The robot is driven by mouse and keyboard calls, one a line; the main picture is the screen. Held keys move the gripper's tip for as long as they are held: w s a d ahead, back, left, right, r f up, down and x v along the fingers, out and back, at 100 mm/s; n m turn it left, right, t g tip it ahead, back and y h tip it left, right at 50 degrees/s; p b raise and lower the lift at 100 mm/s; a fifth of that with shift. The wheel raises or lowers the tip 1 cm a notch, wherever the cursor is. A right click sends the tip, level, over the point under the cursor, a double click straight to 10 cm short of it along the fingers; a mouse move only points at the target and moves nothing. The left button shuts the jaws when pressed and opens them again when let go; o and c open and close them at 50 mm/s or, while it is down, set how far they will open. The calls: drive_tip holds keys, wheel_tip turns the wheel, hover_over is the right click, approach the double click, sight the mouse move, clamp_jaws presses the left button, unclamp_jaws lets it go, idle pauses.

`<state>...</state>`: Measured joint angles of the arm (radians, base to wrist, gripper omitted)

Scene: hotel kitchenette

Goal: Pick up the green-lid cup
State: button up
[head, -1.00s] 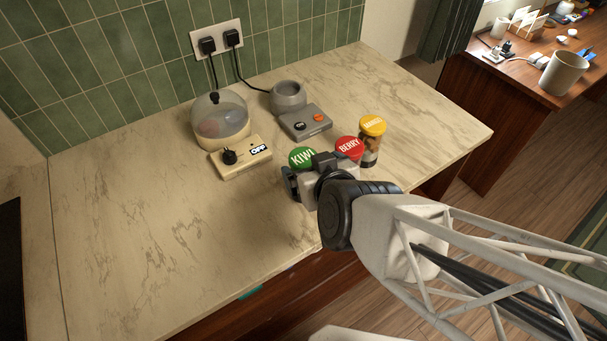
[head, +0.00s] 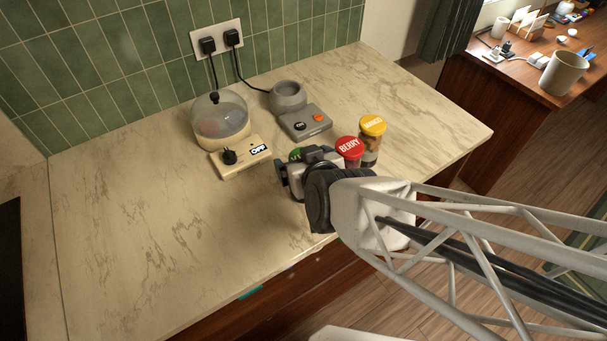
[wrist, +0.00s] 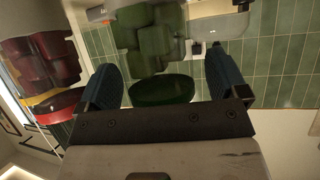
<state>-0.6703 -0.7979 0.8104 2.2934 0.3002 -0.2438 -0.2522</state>
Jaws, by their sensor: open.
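The green-lid cup shows in the head view only as a sliver of its lid (head: 294,154), the rest hidden behind my gripper (head: 296,172). In the wrist view, which looks upside down, the green-lid cup (wrist: 158,45) has its dark green lid (wrist: 163,90) lowest in the picture and chunky green contents. My gripper (wrist: 163,78) is open there, with one blue finger on each side of the cup. Room shows between the cup and each finger. I cannot tell how far along the fingers the cup stands.
The red-lid BERRY cup (head: 349,148) stands close to the right of my gripper, with the yellow-lid cup (head: 373,126) behind it. A domed appliance (head: 220,120), its control box (head: 241,158) and a grey appliance (head: 305,122) stand farther back. The counter's left side is clear.

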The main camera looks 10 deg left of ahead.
idle(0.4)
drive_tip(key=c, duration=1.2)
drive_tip(key=shift+r, duration=0.1)
drive_tip(key=shift+r, duration=4.9)
